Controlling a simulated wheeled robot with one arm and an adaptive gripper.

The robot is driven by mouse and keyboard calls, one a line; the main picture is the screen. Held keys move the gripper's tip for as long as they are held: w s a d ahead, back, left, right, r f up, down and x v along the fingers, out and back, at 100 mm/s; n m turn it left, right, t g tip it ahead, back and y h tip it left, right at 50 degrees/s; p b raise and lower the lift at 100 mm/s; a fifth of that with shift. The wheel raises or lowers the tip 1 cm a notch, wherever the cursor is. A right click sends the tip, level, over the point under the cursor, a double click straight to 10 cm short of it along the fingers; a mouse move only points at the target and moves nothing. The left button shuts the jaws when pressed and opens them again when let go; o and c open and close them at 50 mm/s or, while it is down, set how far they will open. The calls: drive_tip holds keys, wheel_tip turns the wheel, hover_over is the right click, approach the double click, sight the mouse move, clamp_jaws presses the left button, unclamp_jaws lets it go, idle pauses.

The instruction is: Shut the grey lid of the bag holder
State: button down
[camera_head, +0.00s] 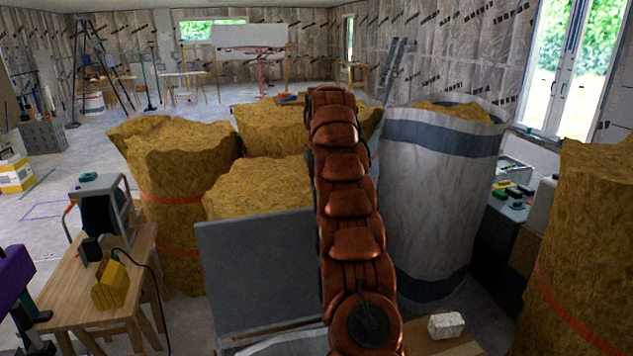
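The grey lid (255,275) stands raised, close to upright, in the lower middle of the head view. Its broad flat face is turned toward me, and my copper-coloured arm covers its right edge. Below it, at the bottom edge, a bit of a white bag (288,346) shows; the rest of the bag holder is cut off or hidden. My arm rises through the middle of the picture, in front of the lid's right side. My gripper cannot be made out, and I cannot tell whether anything touches the lid.
Rolls of yellow insulation (185,165) stand behind the lid. A tall white-and-blue wrapped roll (435,190) stands right of my arm. A wooden bench (95,290) with tools is at left. A white block (446,325) lies at lower right. Another insulation roll (590,240) stands far right.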

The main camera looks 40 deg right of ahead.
drive_tip(key=s+f+p, duration=0.1)
drive_tip(key=s+a+f+p, duration=0.1)
drive_tip(key=f, duration=0.1)
drive_tip(key=shift+s+a, duration=0.1)
drive_tip(key=shift+s, duration=0.3)
idle(0.7)
drive_tip(key=shift+s, duration=0.2)
idle(0.5)
